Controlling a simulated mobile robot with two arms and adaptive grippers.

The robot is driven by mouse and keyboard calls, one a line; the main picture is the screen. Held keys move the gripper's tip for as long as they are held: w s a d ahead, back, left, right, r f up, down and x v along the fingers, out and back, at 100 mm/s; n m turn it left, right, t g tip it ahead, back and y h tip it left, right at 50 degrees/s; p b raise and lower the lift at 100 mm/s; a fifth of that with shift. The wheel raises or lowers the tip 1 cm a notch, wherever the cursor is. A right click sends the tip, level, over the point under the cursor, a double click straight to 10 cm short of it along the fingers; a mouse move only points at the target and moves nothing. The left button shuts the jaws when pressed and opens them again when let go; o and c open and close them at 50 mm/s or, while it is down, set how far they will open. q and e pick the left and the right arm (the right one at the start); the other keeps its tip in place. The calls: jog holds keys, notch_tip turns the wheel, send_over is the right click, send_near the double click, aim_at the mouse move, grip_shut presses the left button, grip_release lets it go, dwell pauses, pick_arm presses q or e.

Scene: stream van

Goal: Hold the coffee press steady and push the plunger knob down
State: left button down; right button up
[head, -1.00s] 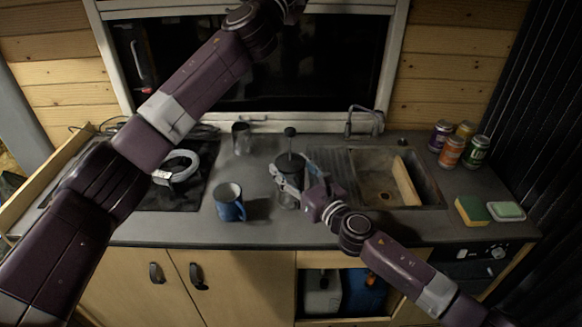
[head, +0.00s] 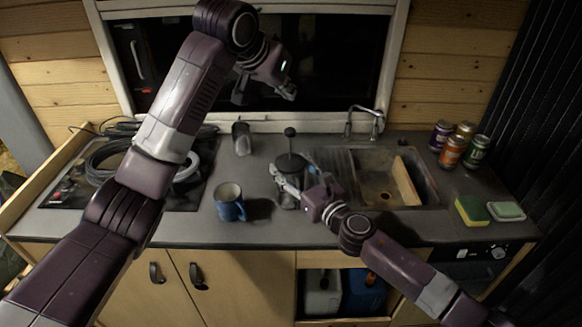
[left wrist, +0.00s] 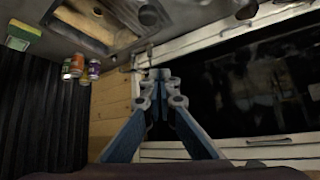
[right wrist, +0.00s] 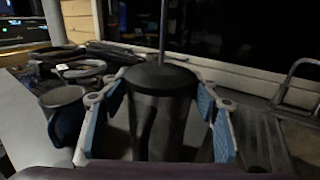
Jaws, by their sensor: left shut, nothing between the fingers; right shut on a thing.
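The coffee press (head: 291,166) stands upright on the counter left of the sink, with a dark lid. Its plunger rod is raised, with a round black knob (head: 290,132) on top. In the right wrist view the dark press body (right wrist: 160,125) fills the space between the blue-padded fingers of my right gripper (right wrist: 160,103). That gripper is shut on it; the knob is out of the top of that view. My left gripper (head: 286,91) is shut and empty, up in front of the window, above and apart from the knob. Its fingertips meet in the left wrist view (left wrist: 160,76).
A blue mug (head: 229,205) and a metal cup (head: 241,139) stand left of the press. A cable coil lies on the hob farther left. The sink (head: 372,178) with its tap (head: 363,122) is to the right, then several cans and a sponge (head: 471,210).

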aim_at(288, 131)
pick_arm(q)
jog(key=shift+s+d+f+g, duration=0.15)
jog(key=shift+s+f+g, duration=0.15)
jog(key=shift+s+f, duration=0.3)
jog(key=shift+f, duration=2.2)
jog(key=shift+f, duration=0.15)
jog(key=shift+f, duration=3.6)
jog(key=shift+r, duration=2.6)
pick_arm(e)
jog(key=o, duration=1.7)
jog(key=shift+o, duration=0.2)
